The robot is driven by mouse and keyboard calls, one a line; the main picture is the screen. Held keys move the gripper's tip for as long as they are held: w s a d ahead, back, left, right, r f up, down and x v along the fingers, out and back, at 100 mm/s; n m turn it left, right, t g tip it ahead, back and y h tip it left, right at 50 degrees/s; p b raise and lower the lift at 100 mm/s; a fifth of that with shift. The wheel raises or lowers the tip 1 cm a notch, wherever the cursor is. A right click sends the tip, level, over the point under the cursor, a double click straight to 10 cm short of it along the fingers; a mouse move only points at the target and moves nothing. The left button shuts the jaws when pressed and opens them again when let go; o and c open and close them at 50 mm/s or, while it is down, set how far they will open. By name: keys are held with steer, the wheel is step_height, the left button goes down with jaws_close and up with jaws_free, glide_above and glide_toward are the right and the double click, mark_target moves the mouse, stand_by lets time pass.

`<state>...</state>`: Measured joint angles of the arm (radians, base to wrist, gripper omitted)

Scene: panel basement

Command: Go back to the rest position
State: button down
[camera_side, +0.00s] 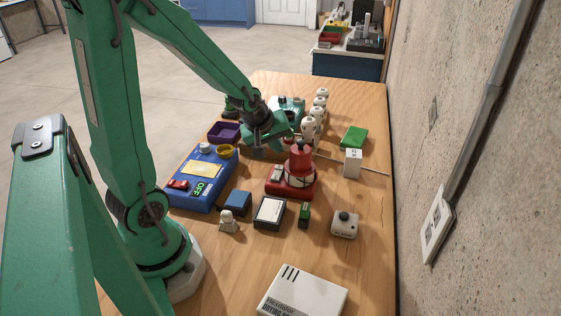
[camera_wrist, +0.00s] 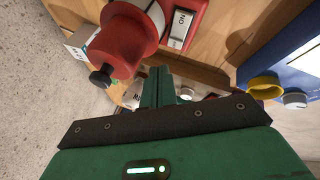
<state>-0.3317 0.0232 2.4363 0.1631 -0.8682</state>
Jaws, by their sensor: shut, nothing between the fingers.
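My gripper (camera_side: 284,132) hangs over the middle of the table, above and just behind the red device (camera_side: 300,156) in the side view. In the wrist view, the green fingers of my gripper (camera_wrist: 158,84) are together with nothing between them. The red device (camera_wrist: 125,42), with a black knob on its end, shows at the upper left there, apart from the fingers. My green arm reaches across from the left in the side view.
A blue panel (camera_side: 190,192) with a yellow knob and an OFF label lies left of the gripper. A purple tray (camera_side: 224,133) sits behind it. White insulators (camera_side: 309,127) stand close on the right. Small boxes and a white case (camera_side: 303,293) lie nearer; a concrete wall (camera_side: 455,120) bounds the right.

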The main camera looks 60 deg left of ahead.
steer(key=s+d+r+m+h, duration=0.2)
steer(key=s+d+r+m, duration=1)
steer(key=s+r+m, duration=0.1)
steer(key=shift+r+m, duration=0.4)
steer(key=shift+r, duration=0.1)
